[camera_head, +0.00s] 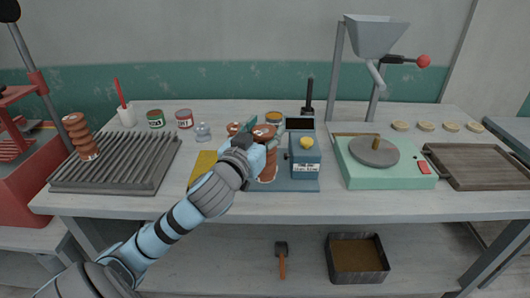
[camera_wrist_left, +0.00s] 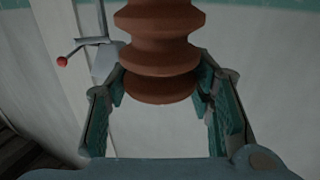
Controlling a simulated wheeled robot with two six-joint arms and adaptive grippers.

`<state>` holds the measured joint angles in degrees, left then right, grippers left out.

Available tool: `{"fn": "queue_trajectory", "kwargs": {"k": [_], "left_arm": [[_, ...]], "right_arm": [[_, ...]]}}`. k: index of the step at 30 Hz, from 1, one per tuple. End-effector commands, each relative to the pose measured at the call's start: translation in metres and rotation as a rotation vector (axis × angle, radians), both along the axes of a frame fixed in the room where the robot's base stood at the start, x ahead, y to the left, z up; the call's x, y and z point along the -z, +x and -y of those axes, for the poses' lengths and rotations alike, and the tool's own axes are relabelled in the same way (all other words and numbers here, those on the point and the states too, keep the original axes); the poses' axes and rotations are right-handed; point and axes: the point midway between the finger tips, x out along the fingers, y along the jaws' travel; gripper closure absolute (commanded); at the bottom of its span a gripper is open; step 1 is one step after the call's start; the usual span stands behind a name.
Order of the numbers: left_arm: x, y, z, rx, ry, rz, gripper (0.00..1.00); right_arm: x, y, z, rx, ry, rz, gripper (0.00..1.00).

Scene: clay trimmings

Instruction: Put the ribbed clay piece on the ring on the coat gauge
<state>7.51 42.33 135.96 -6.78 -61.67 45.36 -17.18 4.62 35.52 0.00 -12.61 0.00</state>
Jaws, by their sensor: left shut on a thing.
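My left gripper (camera_head: 262,147) is shut on a ribbed brown clay piece (camera_head: 268,170) and holds it upright, just left of the coat gauge's blue body. In the left wrist view the ribbed piece (camera_wrist_left: 160,55) stands between the two teal-padded fingers (camera_wrist_left: 165,95). The coat gauge (camera_head: 305,160) is a blue unit with a dark display, a yellow knob and a flat blue base plate. The piece's lower end is over or on the base plate; I cannot tell whether it touches. The ring is hidden from me.
Another ribbed clay piece (camera_head: 78,135) stands on the grey slatted rack (camera_head: 115,165) at left. A yellow sheet (camera_head: 203,165) lies left of the gauge. A green wheel unit (camera_head: 385,175) and a wooden tray (camera_head: 490,165) stand at right. Jars (camera_head: 184,119) line the back.

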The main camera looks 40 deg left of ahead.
Motion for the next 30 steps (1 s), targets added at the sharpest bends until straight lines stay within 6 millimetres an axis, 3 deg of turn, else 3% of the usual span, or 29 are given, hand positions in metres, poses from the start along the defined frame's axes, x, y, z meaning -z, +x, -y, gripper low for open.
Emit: {"fn": "queue_trajectory", "kwargs": {"k": [4,12,15,21,22,26,30], "left_arm": [[0.019,0.032,-0.025,-0.001,0.001,0.003,1.00],[0.038,0.065,-0.049,0.001,0.001,0.004,1.00],[0.050,0.073,-0.056,0.003,0.003,0.003,1.00],[0.051,0.076,-0.057,0.005,0.004,0.004,1.00],[0.052,0.075,-0.057,0.004,0.002,0.001,0.50],[0.052,0.075,-0.057,0.004,0.002,0.001,0.32],[0.052,0.075,-0.057,0.004,0.002,0.001,0.32]], "right_arm": [[0.008,0.000,0.000,0.000,0.000,0.000,0.60],[0.015,0.000,0.000,0.000,0.000,0.000,0.60],[0.019,0.000,0.000,0.000,0.000,0.000,0.60],[0.018,0.000,0.000,0.000,0.001,0.000,0.60],[0.018,0.000,-0.001,0.000,0.001,0.000,0.60],[0.018,0.000,-0.001,0.000,0.001,0.000,0.60],[0.018,0.000,-0.001,0.000,0.001,0.000,0.60]]}}
